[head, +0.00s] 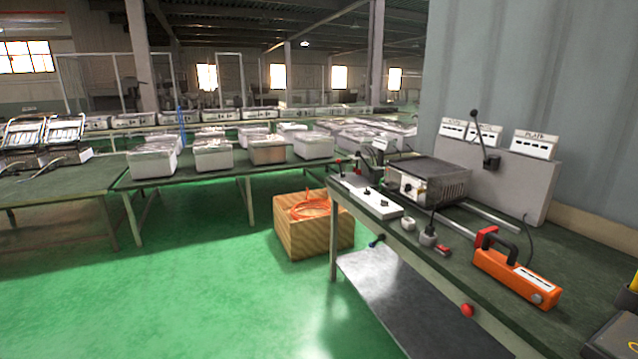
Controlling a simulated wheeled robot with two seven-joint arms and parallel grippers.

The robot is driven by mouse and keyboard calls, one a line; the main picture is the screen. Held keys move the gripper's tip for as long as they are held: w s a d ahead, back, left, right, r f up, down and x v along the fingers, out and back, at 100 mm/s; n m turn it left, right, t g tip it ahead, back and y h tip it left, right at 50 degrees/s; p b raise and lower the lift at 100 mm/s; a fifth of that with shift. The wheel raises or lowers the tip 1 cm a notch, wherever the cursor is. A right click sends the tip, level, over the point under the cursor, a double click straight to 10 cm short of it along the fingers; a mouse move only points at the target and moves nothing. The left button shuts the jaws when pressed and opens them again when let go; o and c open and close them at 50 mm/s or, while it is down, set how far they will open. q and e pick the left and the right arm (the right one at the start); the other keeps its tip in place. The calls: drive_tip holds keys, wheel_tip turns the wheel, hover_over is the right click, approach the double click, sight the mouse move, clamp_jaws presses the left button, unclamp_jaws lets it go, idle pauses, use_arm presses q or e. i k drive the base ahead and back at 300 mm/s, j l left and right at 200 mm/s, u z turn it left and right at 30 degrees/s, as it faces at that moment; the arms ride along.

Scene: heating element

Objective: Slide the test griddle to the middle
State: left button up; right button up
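The test griddle (428,181) is a grey metal box with a dark flat top and a light front panel with knobs. It sits on the green-topped workbench (580,250) at the right of the head view. A metal rail (490,217) runs along the bench beside and to the right of it. I cannot tell exactly how the griddle rests on the rail. Neither of my grippers shows in the view.
A white control box (368,196) lies left of the griddle. An orange handheld tool (514,277) lies on the right of the bench. A grey panel (510,180) with labelled units and a black lever stands behind. A wooden crate (312,236) stands on the open green floor.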

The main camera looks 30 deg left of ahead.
sight(448, 182)
drive_tip(key=u, duration=0.5)
drive_tip(key=z, duration=0.15)
drive_tip(key=i+j+z, duration=1)
drive_tip(key=k+j, duration=0.1)
